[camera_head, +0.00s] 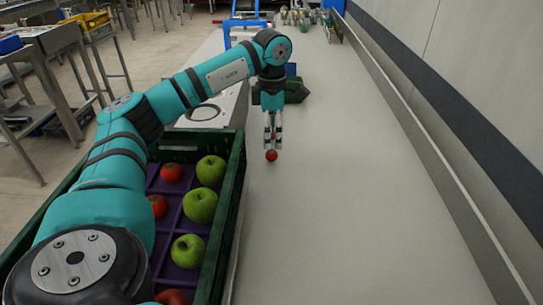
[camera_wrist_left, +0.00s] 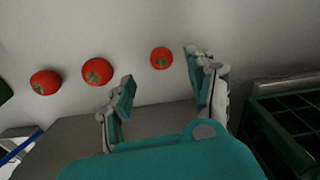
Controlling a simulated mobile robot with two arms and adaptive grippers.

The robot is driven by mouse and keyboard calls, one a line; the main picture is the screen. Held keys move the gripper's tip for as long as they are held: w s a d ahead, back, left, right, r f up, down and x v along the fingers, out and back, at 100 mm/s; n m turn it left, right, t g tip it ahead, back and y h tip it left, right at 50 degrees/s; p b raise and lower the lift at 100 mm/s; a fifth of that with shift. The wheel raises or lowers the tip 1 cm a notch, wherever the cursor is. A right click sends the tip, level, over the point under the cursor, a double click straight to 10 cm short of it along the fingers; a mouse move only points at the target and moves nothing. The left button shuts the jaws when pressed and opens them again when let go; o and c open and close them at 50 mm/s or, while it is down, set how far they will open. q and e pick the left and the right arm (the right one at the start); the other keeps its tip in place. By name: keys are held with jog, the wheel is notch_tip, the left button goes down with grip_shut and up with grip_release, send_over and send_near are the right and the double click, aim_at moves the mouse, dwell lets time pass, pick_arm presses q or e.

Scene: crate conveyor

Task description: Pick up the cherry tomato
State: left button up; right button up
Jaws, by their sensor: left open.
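A small red cherry tomato (camera_head: 271,155) lies on the pale grey conveyor surface (camera_head: 345,200), just below the fingertips of my left gripper (camera_head: 272,146) in the head view. My left gripper is open and points down, with nothing in its grasp. In the left wrist view, a red tomato (camera_wrist_left: 161,58) shows in the gap between the two open fingers (camera_wrist_left: 163,82), beyond their tips. Two more red tomatoes (camera_wrist_left: 97,71) (camera_wrist_left: 45,82) lie in a row to its left, outside the fingers. My right gripper is not in view.
A green crate (camera_head: 238,165) with a purple divided insert holds green apples (camera_head: 200,206) and red fruit (camera_head: 171,172), beside the conveyor. A dark green object (camera_head: 296,90) stands behind the gripper. A metal rail (camera_head: 440,165) runs along the right. The surface between is clear.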

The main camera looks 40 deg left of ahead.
aim_at(273, 151)
pick_arm(q)
jog(key=shift+w+d+f, duration=0.1)
jog(key=shift+f, duration=1.45)
jog(key=shift+d+f, duration=0.1)
jog(key=shift+f, duration=1.4)
jog(key=shift+c, duration=0.4)
jog(key=c, duration=0.8)
